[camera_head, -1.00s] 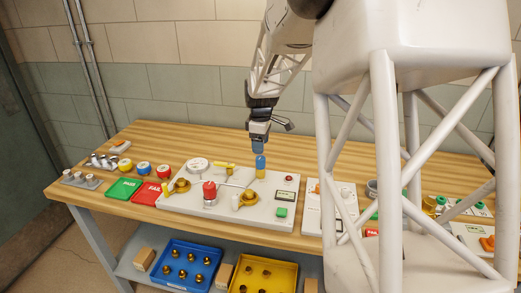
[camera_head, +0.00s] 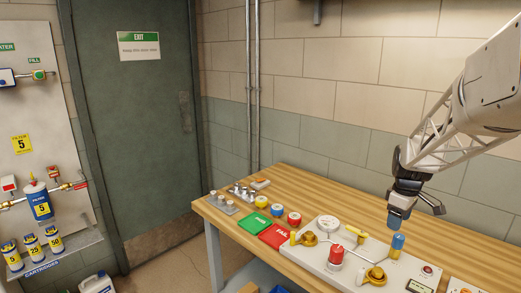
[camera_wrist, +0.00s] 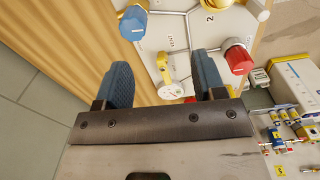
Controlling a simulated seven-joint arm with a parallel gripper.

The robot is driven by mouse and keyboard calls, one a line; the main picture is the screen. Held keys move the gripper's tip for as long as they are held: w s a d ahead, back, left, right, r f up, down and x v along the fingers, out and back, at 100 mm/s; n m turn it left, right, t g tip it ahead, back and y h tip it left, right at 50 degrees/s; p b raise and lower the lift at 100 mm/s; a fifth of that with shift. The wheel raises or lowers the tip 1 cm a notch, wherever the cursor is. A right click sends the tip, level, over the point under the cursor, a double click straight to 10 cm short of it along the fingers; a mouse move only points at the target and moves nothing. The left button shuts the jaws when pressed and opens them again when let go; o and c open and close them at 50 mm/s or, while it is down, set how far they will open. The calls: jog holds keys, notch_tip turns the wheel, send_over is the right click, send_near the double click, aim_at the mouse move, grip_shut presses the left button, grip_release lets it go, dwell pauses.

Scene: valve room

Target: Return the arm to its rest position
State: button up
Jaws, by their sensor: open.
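My gripper (camera_head: 396,222) hangs pointing down above the right part of the white valve panel (camera_head: 312,262) in the head view. Its two blue fingers are spread apart with nothing between them, as the wrist view shows (camera_wrist: 163,78). A blue-topped knob (camera_head: 398,242) stands just below the fingertips, with a yellow part under it. In the wrist view the blue knob (camera_wrist: 133,23) is beyond the left finger, the red knob (camera_wrist: 238,60) beyond the right one, and a yellow valve (camera_wrist: 172,88) shows between them.
The wooden table (camera_head: 300,187) is clear behind the panel. A green tile (camera_head: 256,222), a red tile (camera_head: 277,236) and several coloured round parts lie left of it. A block wall (camera_head: 350,100) stands behind the table. A door (camera_head: 130,120) and a wall board with cartridges are at the left.

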jog(key=s+a+r+m+t, duration=0.1)
jog(key=s+a+m, duration=0.3)
jog(key=s+a, duration=0.7)
jog(key=s+a+r+m+t, duration=0.1)
jog(key=s+a+r+m, duration=0.3)
jog(key=s+a, duration=0.8)
jog(key=s, duration=0.8)
jog(key=shift+s+a+r, duration=0.15)
jog(key=shift+a+r, duration=0.15)
jog(key=shift+r, duration=0.05)
dwell(1.5)
